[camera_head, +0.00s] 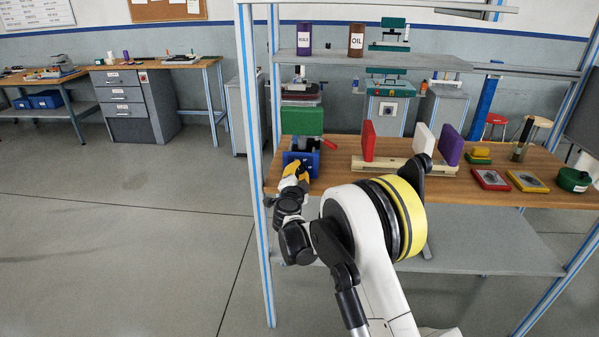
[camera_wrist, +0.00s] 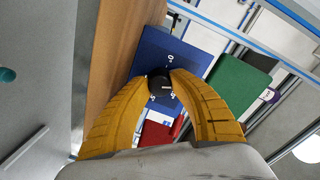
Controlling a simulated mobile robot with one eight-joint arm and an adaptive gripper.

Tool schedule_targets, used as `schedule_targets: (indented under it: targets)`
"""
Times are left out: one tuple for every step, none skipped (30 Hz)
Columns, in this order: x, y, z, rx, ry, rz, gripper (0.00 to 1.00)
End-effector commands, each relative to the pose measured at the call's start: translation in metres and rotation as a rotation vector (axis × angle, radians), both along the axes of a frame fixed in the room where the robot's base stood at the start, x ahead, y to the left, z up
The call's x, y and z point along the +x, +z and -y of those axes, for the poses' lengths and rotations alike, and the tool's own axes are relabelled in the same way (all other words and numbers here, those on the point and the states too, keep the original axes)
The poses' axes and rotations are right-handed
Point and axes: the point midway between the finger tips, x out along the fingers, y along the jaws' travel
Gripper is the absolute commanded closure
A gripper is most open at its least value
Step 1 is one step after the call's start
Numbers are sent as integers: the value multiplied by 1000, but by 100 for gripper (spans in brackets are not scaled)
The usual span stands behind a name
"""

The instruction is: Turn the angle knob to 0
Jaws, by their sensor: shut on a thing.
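The angle knob (camera_wrist: 160,84) is a small black knob on the front face of a blue device in the wrist view. White marks show around it on the blue panel (camera_wrist: 165,52). The yellow fingertips of my gripper (camera_wrist: 161,78) are shut on the knob, one on each side. In the head view, my gripper (camera_head: 296,171) is at the front of the blue device (camera_head: 314,159), which stands near the left end of the workbench. The knob is hidden there behind the fingers. I cannot read the knob's setting.
Red, white and purple panels stand on a wooden rack (camera_head: 400,168) further right.

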Motion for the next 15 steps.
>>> schedule_targets:
  targets:
    - [0,1,-1,-45,2,-1,100]
    - [0,0,-1,-73,2,-2,100]
    - [0,1,-1,-111,2,-3,100]
    - [0,0,-1,-139,1,-4,100]
    - [0,0,-1,-168,1,-5,100]
    - [0,0,-1,-206,1,-6,100]
    - [0,0,-1,-235,1,-7,100]
    - [0,0,-1,-263,1,-8,100]
    - [0,0,-1,-301,1,-9,100]
    - [0,0,-1,-329,1,-10,100]
    - [0,0,-1,-358,1,-11,100]
    - [1,0,-1,-396,2,-13,100]
    - [1,0,-1,-425,2,-13,100]
    - [1,0,-1,-453,1,-14,100]
    - [1,0,-1,-492,1,-15,100]
